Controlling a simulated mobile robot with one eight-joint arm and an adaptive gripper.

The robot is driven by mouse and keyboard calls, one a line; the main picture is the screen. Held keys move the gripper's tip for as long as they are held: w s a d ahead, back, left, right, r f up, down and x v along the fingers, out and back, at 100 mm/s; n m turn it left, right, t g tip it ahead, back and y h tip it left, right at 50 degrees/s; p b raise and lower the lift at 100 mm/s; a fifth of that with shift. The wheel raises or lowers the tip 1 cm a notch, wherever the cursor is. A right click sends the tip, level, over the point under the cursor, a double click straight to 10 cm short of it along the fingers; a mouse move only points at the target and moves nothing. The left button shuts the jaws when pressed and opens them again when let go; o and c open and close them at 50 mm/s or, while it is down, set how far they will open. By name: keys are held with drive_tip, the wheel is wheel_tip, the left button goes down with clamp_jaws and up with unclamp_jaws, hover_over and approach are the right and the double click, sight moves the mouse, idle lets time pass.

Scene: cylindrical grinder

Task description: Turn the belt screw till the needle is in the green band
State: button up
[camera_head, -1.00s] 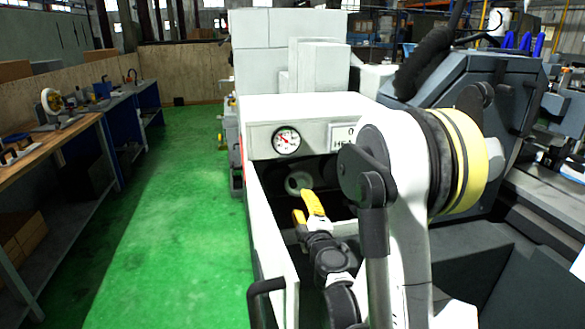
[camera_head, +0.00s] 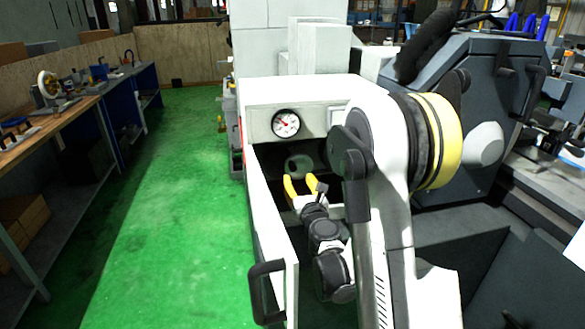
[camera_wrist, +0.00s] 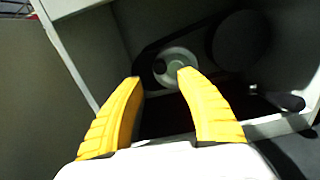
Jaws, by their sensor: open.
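The round gauge (camera_head: 286,123) sits on the machine's white front panel; its needle and band are too small to read surely. Below it is an open compartment with a pale round pulley (camera_head: 299,165), also in the wrist view (camera_wrist: 176,68). A dark belt (camera_wrist: 150,58) appears to run around it toward a large dark disc (camera_wrist: 240,40). My gripper (camera_head: 300,182) is open and empty at the compartment's mouth. In the wrist view its yellow fingers (camera_wrist: 160,78) stand apart, with the pulley beyond and between the tips. I cannot clearly make out the belt screw.
The white compartment door (camera_head: 272,225) with a black handle (camera_head: 267,292) stands open left of my arm. A small dark knob-like part (camera_wrist: 290,102) shows at the compartment's lower right. A workbench (camera_head: 60,118) lines the left; green floor (camera_head: 185,190) there is clear.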

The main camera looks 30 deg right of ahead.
sight(294, 169)
drive_tip(key=b+x, duration=0.1)
drive_tip(key=x, duration=0.7)
drive_tip(key=shift+w+d+f+b, duration=0.1)
drive_tip(key=shift+w+b, duration=0.2)
clamp_jaws()
